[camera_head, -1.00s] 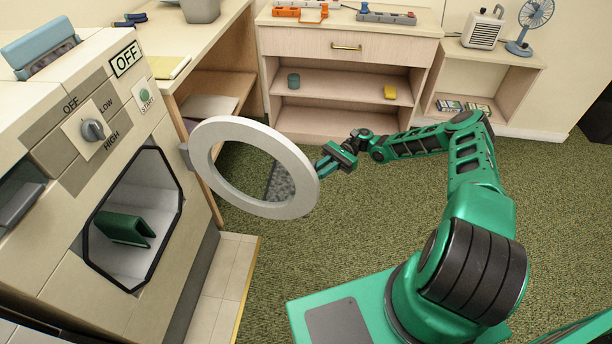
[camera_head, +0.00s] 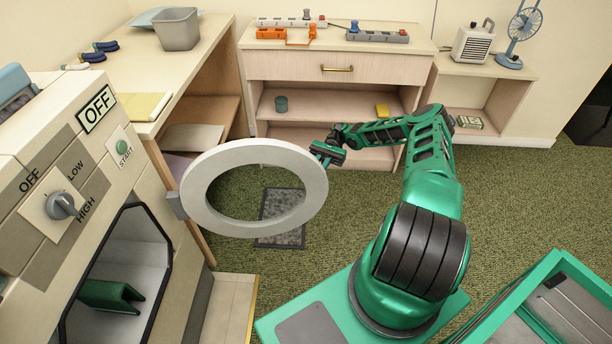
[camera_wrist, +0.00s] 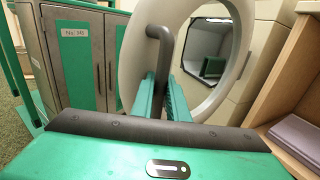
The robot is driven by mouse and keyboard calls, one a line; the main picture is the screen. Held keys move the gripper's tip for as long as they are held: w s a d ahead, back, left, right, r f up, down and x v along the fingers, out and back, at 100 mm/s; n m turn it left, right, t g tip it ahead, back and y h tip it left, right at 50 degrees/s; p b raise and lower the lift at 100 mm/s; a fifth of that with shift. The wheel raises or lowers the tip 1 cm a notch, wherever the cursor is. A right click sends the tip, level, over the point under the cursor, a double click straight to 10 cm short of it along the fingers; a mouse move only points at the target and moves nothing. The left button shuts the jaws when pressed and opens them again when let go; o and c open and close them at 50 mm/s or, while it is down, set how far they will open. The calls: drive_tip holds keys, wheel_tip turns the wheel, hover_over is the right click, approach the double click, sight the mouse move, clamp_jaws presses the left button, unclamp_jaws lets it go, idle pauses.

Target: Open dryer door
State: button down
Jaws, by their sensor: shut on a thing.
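The dryer (camera_head: 40,150) stands at the left with its octagonal opening uncovered. A dark green item (camera_head: 110,295) lies inside; it also shows through the opening in the wrist view (camera_wrist: 213,66). The dryer door (camera_head: 207,217), a pale ring, stands swung well out from the front on its hinge at the right of the opening. My gripper (camera_head: 322,152) is at the door's far outer edge. In the wrist view my gripper (camera_wrist: 163,98) has its fingers on either side of the dark door handle (camera_wrist: 160,52) and is shut on it.
A counter (camera_head: 200,60) with a grey bin (camera_head: 177,29) is behind the door. A drawer unit (camera_head: 300,68) and a low shelf with a heater (camera_head: 474,42) and fan (camera_head: 522,30) line the back wall. A dark mat (camera_head: 282,215) lies on the clear green carpet.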

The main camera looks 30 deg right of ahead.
drive_tip(key=shift+w+a, duration=0.2)
drive_tip(key=shift+w, duration=0.25)
drive_tip(key=c, duration=2)
unclamp_jaws()
drive_tip(key=shift+d, duration=0.15)
drive_tip(key=shift+s+d, duration=0.15)
